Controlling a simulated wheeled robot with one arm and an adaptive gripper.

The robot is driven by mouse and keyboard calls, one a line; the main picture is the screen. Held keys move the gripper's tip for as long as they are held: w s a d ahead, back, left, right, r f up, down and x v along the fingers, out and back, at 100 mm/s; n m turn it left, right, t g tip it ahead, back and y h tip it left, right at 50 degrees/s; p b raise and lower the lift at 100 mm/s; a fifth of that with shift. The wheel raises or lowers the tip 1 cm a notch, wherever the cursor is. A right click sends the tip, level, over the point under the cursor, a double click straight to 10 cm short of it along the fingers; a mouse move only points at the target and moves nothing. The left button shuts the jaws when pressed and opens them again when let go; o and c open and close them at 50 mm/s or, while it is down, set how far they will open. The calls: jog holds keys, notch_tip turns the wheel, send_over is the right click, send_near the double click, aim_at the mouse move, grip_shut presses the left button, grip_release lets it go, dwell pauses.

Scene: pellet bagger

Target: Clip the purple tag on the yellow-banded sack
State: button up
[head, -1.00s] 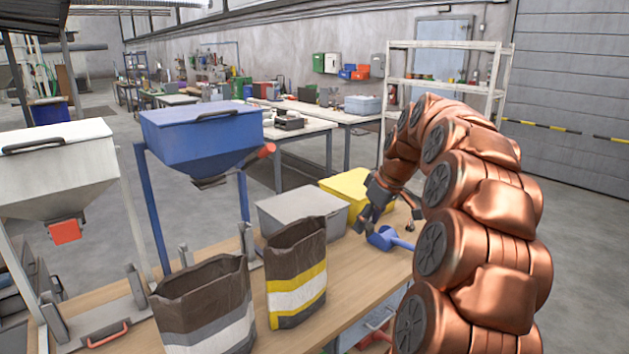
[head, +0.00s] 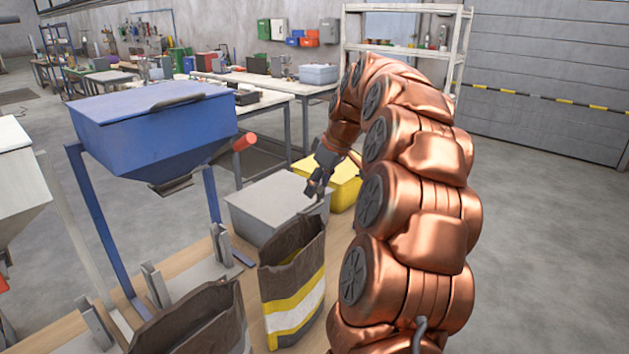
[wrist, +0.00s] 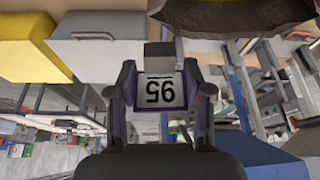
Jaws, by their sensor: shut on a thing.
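My gripper (head: 318,183) is shut on a tag (wrist: 160,93) marked 95, which shows upside down with purple edges in the wrist view. A grey block-like part of it sticks out beyond the fingers. The yellow-banded sack (head: 292,298) stands upright and open on the bench, with a brown top and yellow and white bands. My gripper is beyond and above its rim, apart from it. The sack's brown rim (wrist: 240,14) shows at the top of the wrist view.
A grey lidded bin (head: 268,208) and a yellow bin (head: 343,185) stand behind the sack. Another open brown sack (head: 195,322) is at front left. The blue hopper (head: 150,130) with a red handle stands left. Open air lies above the sack.

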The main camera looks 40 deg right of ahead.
send_over(318, 216)
jog(key=shift+f, duration=2.05)
jog(key=shift+f+b, duration=1.55)
jog(key=shift+b, duration=0.05)
jog(key=shift+f+b, duration=0.3)
jog(key=shift+b, duration=0.1)
jog(key=shift+f, duration=0.2)
grip_shut()
jog(key=o, duration=0.8)
grip_release()
jog(key=o, duration=0.4)
jog(key=shift+r, duration=0.1)
jog(key=shift+r, duration=0.1)
